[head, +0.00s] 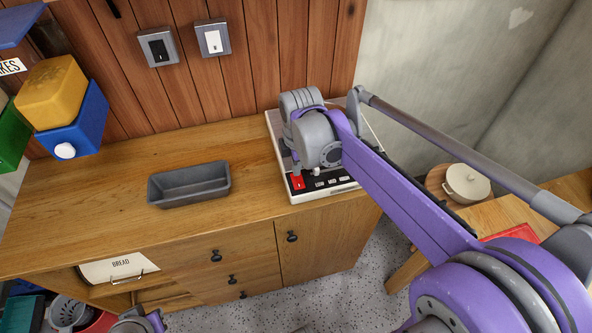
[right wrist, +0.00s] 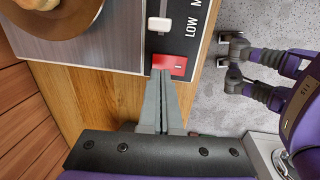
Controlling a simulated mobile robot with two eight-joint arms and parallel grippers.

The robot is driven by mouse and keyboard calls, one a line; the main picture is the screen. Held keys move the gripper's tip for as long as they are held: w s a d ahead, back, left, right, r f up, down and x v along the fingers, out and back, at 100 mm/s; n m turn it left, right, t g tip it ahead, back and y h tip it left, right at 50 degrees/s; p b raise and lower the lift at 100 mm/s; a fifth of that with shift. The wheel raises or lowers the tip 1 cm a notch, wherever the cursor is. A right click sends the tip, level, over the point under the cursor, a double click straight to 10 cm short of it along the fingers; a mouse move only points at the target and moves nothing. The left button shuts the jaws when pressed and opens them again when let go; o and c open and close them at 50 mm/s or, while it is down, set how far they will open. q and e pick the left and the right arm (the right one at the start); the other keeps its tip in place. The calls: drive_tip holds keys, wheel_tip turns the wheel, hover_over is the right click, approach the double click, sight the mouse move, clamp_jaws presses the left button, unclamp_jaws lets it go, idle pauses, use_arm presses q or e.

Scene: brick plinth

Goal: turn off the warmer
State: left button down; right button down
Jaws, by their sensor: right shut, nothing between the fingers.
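The warmer (head: 350,178) is a flat white-edged appliance on the right end of the wooden cabinet top. In the right wrist view, the red switch (right wrist: 181,66) sits beside the lettering "LOW". My right gripper (head: 316,172) hangs over the warmer's front and hides part of it. Its fingers (right wrist: 162,72) are shut and empty, tips at the red switch's edge; I cannot tell whether they touch. Part of my left arm's end (head: 138,321) shows at the bottom edge, its jaws unclear.
A grey loaf tin (head: 190,185) stands left of the warmer on the cabinet top (head: 85,215). Two wall switches (head: 158,47) are on the wood panelling.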

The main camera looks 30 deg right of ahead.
sight(298, 181)
drive_tip(key=shift+w+f, duration=0.15)
drive_tip(key=shift+f, duration=0.9)
drive_tip(key=shift+w+f+g+b, duration=0.15)
drive_tip(key=shift+f+g+b, duration=0.15)
drive_tip(key=shift+g, duration=0.1)
drive_tip(key=shift+s, duration=0.2)
